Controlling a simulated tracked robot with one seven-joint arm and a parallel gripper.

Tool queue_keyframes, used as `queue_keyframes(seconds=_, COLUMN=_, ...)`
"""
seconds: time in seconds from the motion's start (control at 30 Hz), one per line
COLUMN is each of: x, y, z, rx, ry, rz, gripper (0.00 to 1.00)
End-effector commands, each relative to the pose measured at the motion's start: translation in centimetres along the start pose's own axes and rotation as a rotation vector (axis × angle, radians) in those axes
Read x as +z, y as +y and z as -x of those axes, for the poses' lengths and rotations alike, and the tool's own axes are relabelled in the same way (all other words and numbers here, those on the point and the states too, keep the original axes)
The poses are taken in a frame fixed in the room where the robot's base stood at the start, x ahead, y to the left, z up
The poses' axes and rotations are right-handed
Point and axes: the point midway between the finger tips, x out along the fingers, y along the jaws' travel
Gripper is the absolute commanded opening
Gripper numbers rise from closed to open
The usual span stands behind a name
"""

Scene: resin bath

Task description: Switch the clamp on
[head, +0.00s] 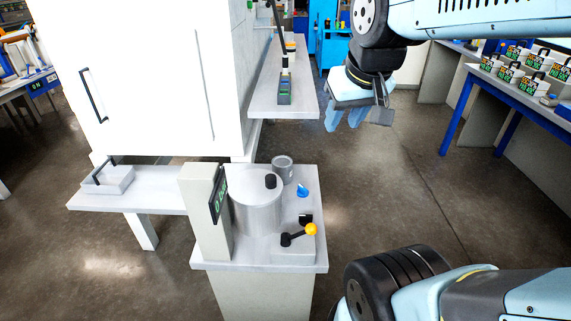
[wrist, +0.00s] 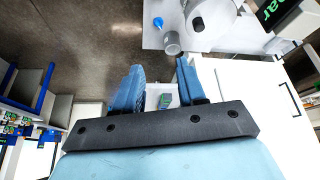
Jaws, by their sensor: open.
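The lever leans up to the right. I cannot tell for sure that this is the clamp's switch. A blue knob (head: 302,190) is farther back; it also shows in the wrist view (wrist: 158,22). My gripper (head: 346,117) is open and empty, high above and beyond the pedestal, apart from everything. Its blue fingers also show in the wrist view (wrist: 160,68). The lever does not show there.
A metal cylinder (head: 256,210) with a black knob stands on the pedestal, beside a grey cup (head: 283,168) and an upright display panel (head: 205,212). A white cabinet (head: 140,70) and shelf (head: 270,105) stand left. Open floor (head: 390,190) lies right of the pedestal.

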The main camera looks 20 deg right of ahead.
Motion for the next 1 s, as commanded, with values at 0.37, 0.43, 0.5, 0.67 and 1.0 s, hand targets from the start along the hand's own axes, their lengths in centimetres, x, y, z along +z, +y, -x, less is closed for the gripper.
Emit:
queue_keyframes(seconds=0.37, x=-5.8, y=0.5, z=-6.3, rx=0.012, ry=-0.126, rz=0.093, gripper=0.4)
queue_keyframes(seconds=0.43, x=-6.7, y=0.6, z=-7.7, rx=0.012, ry=-0.147, rz=0.111, gripper=0.4)
queue_keyframes(seconds=0.5, x=-7.6, y=0.7, z=-9.2, rx=0.01, ry=-0.17, rz=0.129, gripper=0.4)
queue_keyframes(seconds=0.67, x=-9.3, y=0.9, z=-12.7, rx=0.003, ry=-0.219, rz=0.167, gripper=0.4)
queue_keyframes(seconds=1.0, x=-11.7, y=1.5, z=-21.4, rx=-0.029, ry=-0.322, rz=0.247, gripper=0.4)
